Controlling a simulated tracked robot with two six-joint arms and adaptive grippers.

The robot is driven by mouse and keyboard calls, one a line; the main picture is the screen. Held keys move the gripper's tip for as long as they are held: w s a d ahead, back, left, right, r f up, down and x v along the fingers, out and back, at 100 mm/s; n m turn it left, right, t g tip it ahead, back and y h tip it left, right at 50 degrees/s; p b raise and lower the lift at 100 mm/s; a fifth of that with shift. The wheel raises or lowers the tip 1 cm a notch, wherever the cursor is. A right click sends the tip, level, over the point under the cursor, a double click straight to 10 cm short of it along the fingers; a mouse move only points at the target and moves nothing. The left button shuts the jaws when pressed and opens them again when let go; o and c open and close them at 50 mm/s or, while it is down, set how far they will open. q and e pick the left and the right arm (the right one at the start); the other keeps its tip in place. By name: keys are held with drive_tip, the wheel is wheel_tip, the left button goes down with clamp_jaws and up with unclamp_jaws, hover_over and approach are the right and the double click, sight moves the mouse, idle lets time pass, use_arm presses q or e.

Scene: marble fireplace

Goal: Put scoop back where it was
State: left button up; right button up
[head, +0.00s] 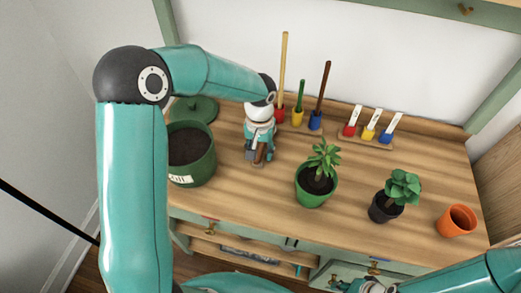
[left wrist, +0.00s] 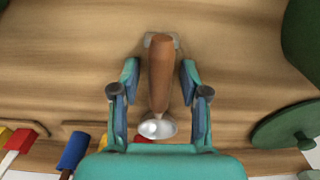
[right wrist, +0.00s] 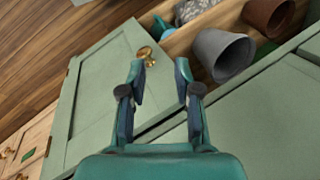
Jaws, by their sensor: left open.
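The scoop has a brown wooden handle (left wrist: 161,72) and a shiny metal bowl (left wrist: 160,129). It is at the wooden bench top, with its handle end over a small grey holder (left wrist: 149,41); whether it touches the holder I cannot tell. My left gripper (left wrist: 160,80) is open, with one finger on each side of the handle and gaps between. In the head view the handle (head: 260,153) shows below this gripper, right of the soil pot. My right gripper (right wrist: 160,75) is open and empty, low in front of the green cabinet.
A green soil pot (head: 191,167) and its lid (head: 195,108) stand left of the scoop. A potted plant (head: 316,185), a dark pot (head: 382,210) and a terracotta pot (head: 456,220) stand right. Tools in colored holders line the back.

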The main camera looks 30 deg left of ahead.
use_arm(q)
wheel_tip(320, 180, up, 12)
idle(0.5)
idle(0.4)
